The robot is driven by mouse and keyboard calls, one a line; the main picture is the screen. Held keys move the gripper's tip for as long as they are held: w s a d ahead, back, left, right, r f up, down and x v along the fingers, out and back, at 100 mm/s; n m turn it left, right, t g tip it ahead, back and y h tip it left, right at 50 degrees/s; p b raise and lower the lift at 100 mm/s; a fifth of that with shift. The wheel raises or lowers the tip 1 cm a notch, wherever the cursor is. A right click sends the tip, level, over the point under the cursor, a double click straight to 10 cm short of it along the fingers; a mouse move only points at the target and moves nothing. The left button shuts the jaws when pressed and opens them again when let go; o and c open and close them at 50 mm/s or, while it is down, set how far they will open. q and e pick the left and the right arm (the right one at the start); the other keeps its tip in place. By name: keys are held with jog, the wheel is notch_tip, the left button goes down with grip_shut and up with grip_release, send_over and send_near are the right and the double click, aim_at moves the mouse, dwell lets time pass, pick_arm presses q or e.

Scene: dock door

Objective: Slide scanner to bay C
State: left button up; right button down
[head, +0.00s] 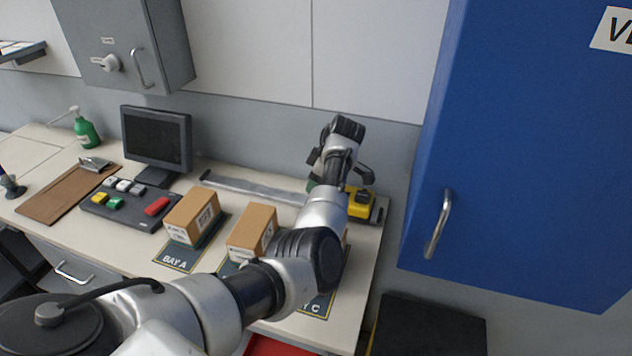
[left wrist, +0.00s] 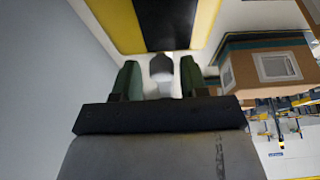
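The yellow and black scanner (head: 361,203) sits near the right end of the pale rail (head: 255,187) along the back of the table. My left arm reaches across the table, and its hand is right beside the scanner. My own arm hides the fingertips in the head view. In the left wrist view, the green-tipped fingers of my left gripper (left wrist: 160,80) are apart, with a grey and dark knob (left wrist: 162,66) between them and visible gaps beside it. The scanner's yellow and black body (left wrist: 165,22) is just beyond. The bay C mat (head: 318,305) is partly hidden by my arm. My right gripper is out of view.
Cardboard boxes stand on bay A (head: 192,216) and the middle bay (head: 252,232); another is mostly hidden behind my arm. A button panel (head: 130,205) and monitor (head: 157,138) stand left. A blue cabinet (head: 520,150) hangs at the right, close to the table's end.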

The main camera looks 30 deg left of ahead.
pick_arm(q)
jog(key=shift+o, duration=0.4)
jog(key=shift+d+f, duration=0.1)
jog(key=s+b+v, duration=0.1)
jog(key=b+v, duration=0.2)
jog(key=v, duration=0.8)
jog(key=shift+w, duration=0.5)
